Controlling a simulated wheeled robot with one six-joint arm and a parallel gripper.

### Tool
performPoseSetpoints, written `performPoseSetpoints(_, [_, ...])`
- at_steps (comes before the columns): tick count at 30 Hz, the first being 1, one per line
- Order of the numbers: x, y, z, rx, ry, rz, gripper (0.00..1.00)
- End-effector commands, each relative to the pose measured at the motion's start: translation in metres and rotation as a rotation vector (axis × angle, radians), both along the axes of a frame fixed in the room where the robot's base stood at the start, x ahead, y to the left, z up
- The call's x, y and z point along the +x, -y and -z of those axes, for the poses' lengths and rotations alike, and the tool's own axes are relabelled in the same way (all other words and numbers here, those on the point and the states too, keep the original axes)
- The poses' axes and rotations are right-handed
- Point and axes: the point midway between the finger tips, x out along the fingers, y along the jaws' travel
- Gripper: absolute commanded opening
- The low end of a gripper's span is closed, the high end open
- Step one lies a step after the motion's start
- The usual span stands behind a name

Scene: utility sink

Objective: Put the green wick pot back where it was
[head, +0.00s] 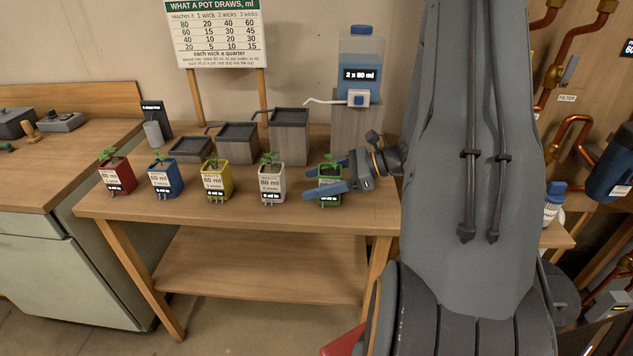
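The green wick pot (329,196) is at the right end of a row of pots on the wooden table. It holds a small plant and has a white label. My gripper (309,183) reaches in from the right with its blue fingers on either side of this pot. The near finger crosses the pot's front and hides part of it. I cannot tell whether the fingers press on the pot or stand clear. The pot looks upright, and its base appears at or close to the tabletop.
Red (119,178), blue (165,182), yellow (214,184) and white (272,186) pots stand to the left. Grey-topped boxes (289,140) and a blue water tank (361,60) are behind. My arm hides the table's right part. The front strip of the table (240,215) is clear.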

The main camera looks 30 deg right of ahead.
Motion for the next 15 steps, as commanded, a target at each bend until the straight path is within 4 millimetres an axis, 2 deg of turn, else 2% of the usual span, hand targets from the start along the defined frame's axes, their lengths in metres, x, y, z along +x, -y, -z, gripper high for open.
performPoseSetpoints(7, [-0.001,0.002,-0.005,-0.001,0.001,0.001,0.65])
performPoseSetpoints(11, [-0.009,0.016,-0.01,-0.001,0.003,0.003,0.65])
performPoseSetpoints(15, [-0.024,0.038,-0.02,-0.002,0.003,0.005,0.65])
